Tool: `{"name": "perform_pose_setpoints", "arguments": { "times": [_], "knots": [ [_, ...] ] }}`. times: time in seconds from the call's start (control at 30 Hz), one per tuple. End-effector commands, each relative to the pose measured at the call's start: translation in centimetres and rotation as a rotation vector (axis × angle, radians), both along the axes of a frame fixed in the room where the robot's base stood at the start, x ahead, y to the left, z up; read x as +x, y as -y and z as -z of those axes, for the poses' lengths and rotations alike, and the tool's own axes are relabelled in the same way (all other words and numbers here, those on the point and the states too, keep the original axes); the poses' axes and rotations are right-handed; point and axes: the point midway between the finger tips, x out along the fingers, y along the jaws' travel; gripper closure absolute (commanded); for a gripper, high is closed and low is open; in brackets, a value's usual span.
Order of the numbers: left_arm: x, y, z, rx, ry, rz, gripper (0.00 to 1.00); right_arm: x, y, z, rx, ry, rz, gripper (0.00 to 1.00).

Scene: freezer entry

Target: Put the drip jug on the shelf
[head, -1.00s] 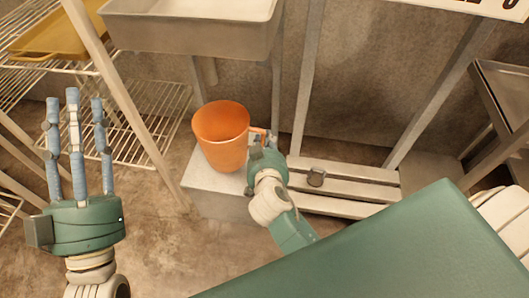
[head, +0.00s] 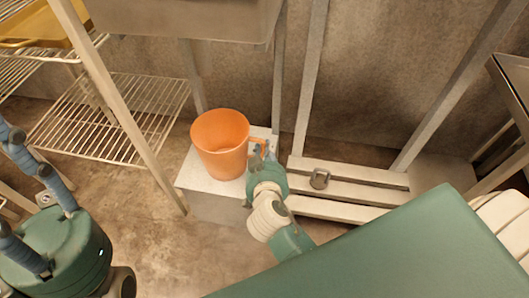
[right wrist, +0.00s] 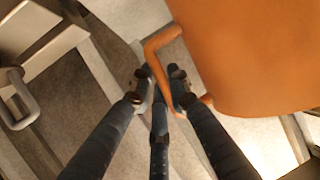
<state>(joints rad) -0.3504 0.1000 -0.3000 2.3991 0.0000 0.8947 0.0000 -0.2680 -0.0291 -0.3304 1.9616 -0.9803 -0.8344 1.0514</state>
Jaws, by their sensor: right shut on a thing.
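The orange drip jug (head: 220,145) is upright, open at the top, over a pale low block (head: 210,205) under the sink. I cannot tell whether its base touches the block. My right gripper (head: 261,150) is on the jug's right side, shut on its handle. In the right wrist view the fingers (right wrist: 163,88) close around the orange handle (right wrist: 157,50), with the jug body (right wrist: 245,50) to the right. My left gripper (head: 22,185) is empty at the lower left, fingers spread. A wire shelf (head: 110,118) stands left of the jug, its lower level bare.
A metal sink (head: 185,18) hangs above and behind the jug. A slanting rack post (head: 118,105) stands between jug and wire shelf. A yellow tray (head: 40,25) lies on the upper shelf.

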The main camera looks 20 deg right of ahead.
Motion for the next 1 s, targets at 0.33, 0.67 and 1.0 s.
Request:
{"name": "perform_pose_setpoints", "arguments": {
  "times": [0.33, 0.67, 1.0],
  "knots": [
    [-0.2, -0.1, 0.0, -0.002, 0.008, 0.000, 0.60, -0.2, -0.1, 0.3, 0.000, -0.008, 0.000, 0.65],
    [-0.2, 0.0, -0.2, -0.002, 0.007, 0.000, 0.60, -0.4, -0.2, 0.1, 0.001, -0.006, 0.000, 0.65],
    [-0.1, 0.0, -1.6, -0.002, 0.005, 0.001, 0.60, -5.7, -2.1, -2.3, 0.005, -0.009, 0.003, 0.65]
  ]
}}
